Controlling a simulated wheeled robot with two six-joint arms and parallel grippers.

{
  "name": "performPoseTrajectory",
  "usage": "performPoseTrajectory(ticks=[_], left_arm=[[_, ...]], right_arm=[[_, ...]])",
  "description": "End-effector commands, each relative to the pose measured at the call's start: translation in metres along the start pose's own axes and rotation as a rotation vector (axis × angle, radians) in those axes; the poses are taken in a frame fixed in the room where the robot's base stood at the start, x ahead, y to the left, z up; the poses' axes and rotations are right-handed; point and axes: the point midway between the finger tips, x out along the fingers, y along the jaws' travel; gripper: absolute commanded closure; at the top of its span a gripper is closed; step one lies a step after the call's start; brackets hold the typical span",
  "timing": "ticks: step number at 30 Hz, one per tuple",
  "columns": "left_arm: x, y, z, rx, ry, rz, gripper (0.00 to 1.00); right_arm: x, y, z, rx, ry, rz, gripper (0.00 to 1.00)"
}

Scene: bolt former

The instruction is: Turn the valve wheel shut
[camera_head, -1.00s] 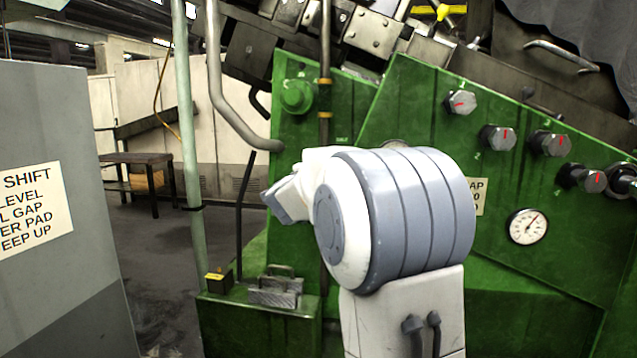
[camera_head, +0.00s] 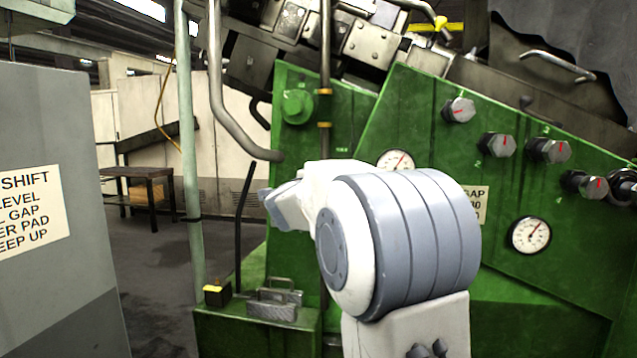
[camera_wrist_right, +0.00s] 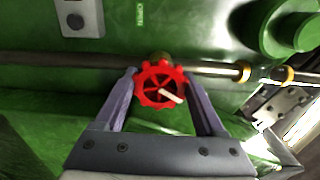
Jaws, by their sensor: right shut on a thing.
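The red valve wheel (camera_wrist_right: 161,84) shows in the right wrist view, with a pale pointer mark on its face. It sits by a horizontal pipe in front of the green machine. My right gripper (camera_wrist_right: 165,78) has one finger on each side of the wheel and is shut on its rim. In the head view my right arm hides the wheel and the gripper fingers. My left gripper is in neither view.
The green machine (camera_head: 530,190) carries several grey knobs, a gauge (camera_head: 529,235) and a second gauge (camera_head: 396,161) behind my arm. A grey cabinet (camera_head: 50,270) with a sign stands at the left. A pale upright pipe (camera_head: 188,150) stands between them. Open floor lies behind it.

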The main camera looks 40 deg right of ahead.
Motion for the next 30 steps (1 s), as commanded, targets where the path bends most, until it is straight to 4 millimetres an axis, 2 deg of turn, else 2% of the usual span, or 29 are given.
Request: performPoseTrajectory(ticks=[1, 3, 10, 14, 24, 30], left_arm=[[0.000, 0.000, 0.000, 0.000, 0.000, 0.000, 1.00], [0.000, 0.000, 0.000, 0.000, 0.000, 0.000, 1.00], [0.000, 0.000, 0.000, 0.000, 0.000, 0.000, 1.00], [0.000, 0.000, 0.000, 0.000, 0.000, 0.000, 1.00], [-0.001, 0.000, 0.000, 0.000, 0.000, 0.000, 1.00], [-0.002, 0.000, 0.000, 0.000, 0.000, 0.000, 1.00]], right_arm=[[0.000, 0.001, -0.001, 0.006, 0.002, 0.001, 0.21], [0.000, 0.001, 0.000, 0.005, 0.001, 0.001, 0.00], [-0.001, 0.000, 0.000, 0.002, 0.000, 0.001, 0.00], [-0.012, -0.001, 0.001, 0.002, -0.002, -0.001, 0.00], [-0.077, -0.001, 0.001, 0.004, -0.003, 0.000, 0.00], [-0.100, 0.000, 0.000, 0.005, -0.001, 0.000, 0.00]])
